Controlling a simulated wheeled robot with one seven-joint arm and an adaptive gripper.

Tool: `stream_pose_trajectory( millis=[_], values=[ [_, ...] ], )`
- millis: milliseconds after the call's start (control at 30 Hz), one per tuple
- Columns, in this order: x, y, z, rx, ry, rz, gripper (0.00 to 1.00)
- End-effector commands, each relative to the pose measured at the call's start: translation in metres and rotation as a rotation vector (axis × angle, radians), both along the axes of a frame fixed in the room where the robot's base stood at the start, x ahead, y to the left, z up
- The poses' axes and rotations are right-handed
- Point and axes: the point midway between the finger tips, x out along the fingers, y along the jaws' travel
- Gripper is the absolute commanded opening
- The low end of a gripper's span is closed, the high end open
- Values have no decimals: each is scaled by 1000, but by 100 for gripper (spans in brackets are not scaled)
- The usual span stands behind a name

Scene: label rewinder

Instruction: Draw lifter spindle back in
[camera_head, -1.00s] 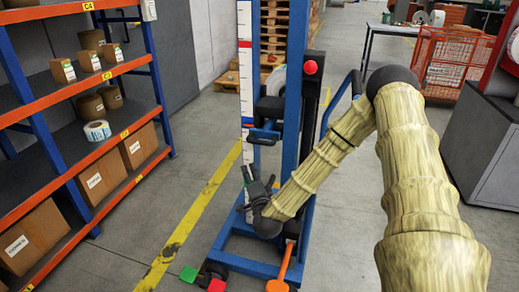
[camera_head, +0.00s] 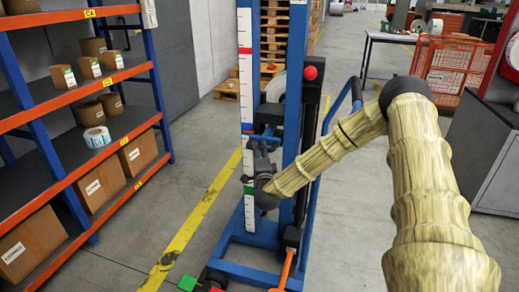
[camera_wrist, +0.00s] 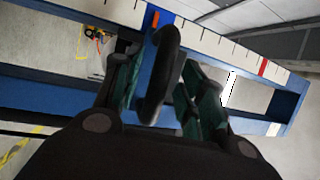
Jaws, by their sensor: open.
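The lifter stands in the middle of the head view, with a blue mast (camera_head: 297,110), a white scale strip (camera_head: 245,75) and a black upright column. My gripper (camera_head: 262,158) is at mid-height in front of the mast, close to the carriage, and hides part of it. In the wrist view my gripper (camera_wrist: 164,68) is open, its dark green fingers on either side of a black curved, handle-like part (camera_wrist: 158,85). I cannot tell whether a finger touches it. I cannot clearly make out how far the spindle sticks out.
An orange-and-blue shelf (camera_head: 75,165) with boxes and rolls stands at left. A red mesh cage (camera_head: 455,65) and a grey cabinet (camera_head: 485,155) stand at right. The lifter's blue base (camera_head: 250,272) and an orange lever (camera_head: 285,270) are low in front. Floor is open between shelf and lifter.

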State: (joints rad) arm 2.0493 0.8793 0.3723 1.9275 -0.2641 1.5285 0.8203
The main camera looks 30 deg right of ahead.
Motion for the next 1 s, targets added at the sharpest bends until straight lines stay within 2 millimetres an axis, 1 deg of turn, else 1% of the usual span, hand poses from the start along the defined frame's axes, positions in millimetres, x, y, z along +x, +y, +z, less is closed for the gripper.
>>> stream_pose_trajectory(
  millis=[100, 200, 533, 667, 700, 767, 1000],
  values=[
    [9, -5, 2, -1, 0, 0, 41],
    [14, -7, 3, -1, 0, 0, 41],
    [16, -8, 3, -1, 0, 0, 41],
    [15, -8, 3, -1, 0, 0, 17],
    [15, -8, 3, -1, 0, 0, 10],
    [15, -8, 3, -1, 0, 0, 0],
    [16, -7, 2, 0, 1, 0, 0]
  ],
)
